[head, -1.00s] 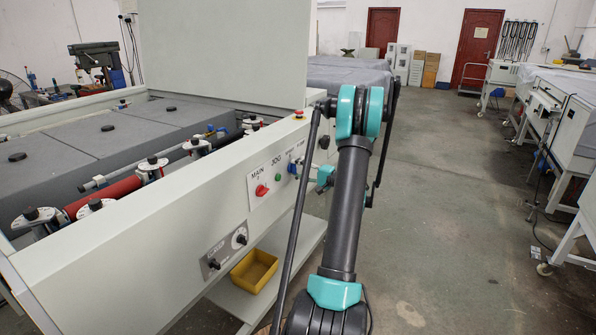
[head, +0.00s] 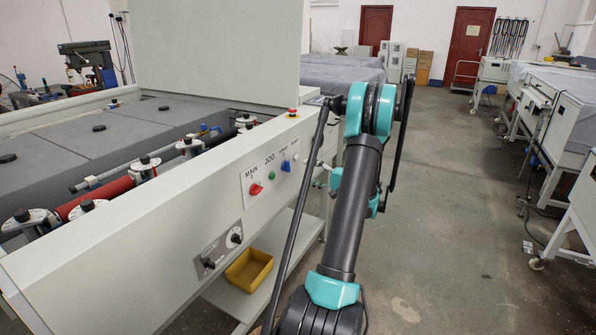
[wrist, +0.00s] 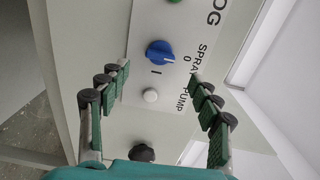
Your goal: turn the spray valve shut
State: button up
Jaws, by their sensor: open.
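The blue knob also shows in the head view (head: 286,165). My gripper (wrist: 158,72) is open and empty, its fingertips either side of the view just short of the blue knob. A black knob (wrist: 141,152) lies near the palm, partly cut off by my gripper. In the head view my arm hides most of the gripper.
A small white button (wrist: 150,95) sits below the blue knob. A red knob (head: 256,189) and a green button (head: 271,175) are on the same panel. A yellow bin (head: 249,271) stands on the low shelf.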

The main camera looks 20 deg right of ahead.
jog(key=shift+v, duration=2.1)
